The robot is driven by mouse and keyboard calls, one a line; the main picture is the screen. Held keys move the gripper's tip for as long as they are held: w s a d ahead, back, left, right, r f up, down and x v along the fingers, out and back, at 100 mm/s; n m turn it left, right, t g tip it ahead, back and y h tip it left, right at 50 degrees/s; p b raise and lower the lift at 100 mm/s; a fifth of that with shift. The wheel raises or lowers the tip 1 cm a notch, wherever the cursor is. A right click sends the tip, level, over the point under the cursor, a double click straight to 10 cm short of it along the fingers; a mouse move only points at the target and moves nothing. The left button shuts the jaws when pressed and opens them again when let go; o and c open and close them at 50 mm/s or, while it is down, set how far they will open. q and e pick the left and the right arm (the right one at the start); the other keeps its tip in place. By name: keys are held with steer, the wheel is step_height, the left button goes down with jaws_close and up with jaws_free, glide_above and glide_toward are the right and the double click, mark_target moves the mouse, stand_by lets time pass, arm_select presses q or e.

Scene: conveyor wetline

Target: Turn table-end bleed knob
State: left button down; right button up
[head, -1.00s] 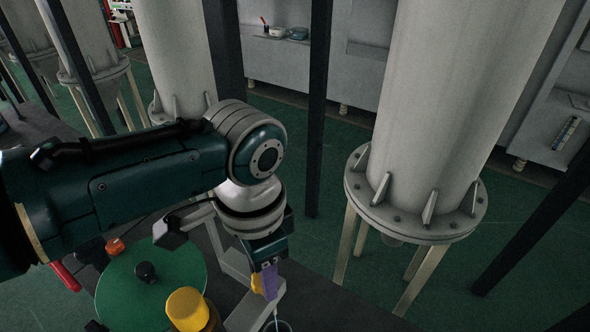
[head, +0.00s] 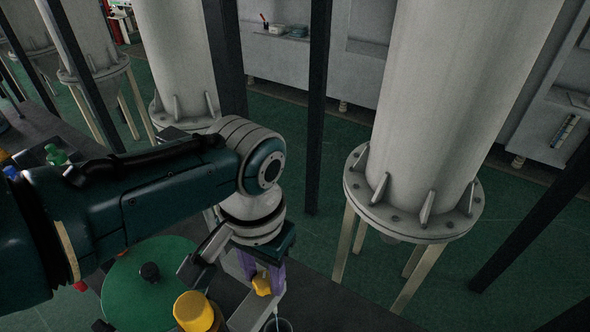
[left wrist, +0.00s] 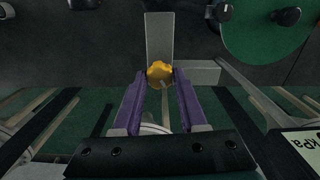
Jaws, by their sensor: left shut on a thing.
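The yellow bleed knob (head: 262,284) sits on a grey bracket at the end of the table. It also shows in the left wrist view (left wrist: 160,73), between the fingertips. My left gripper (head: 264,280) has purple fingers and reaches down over the knob; its fingers (left wrist: 160,80) are closed in on the knob from both sides. The knob's lower side is partly hidden in the head view. My right gripper is in neither view.
A green disc (head: 128,290) with a black knob lies left of the gripper. A larger yellow cap (head: 194,310) stands in front. A large grey tank (head: 440,120) stands to the right on legs.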

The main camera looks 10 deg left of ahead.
mark_target(264, 278)
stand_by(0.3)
arm_select(q)
steer(key=shift+c, duration=2.2)
jaws_free()
steer(key=shift+r, duration=0.1)
steer(key=shift+r, duration=0.35)
step_height(264, 278, up, 9)
steer(key=p, duration=0.3)
steer(key=shift+s, duration=0.1)
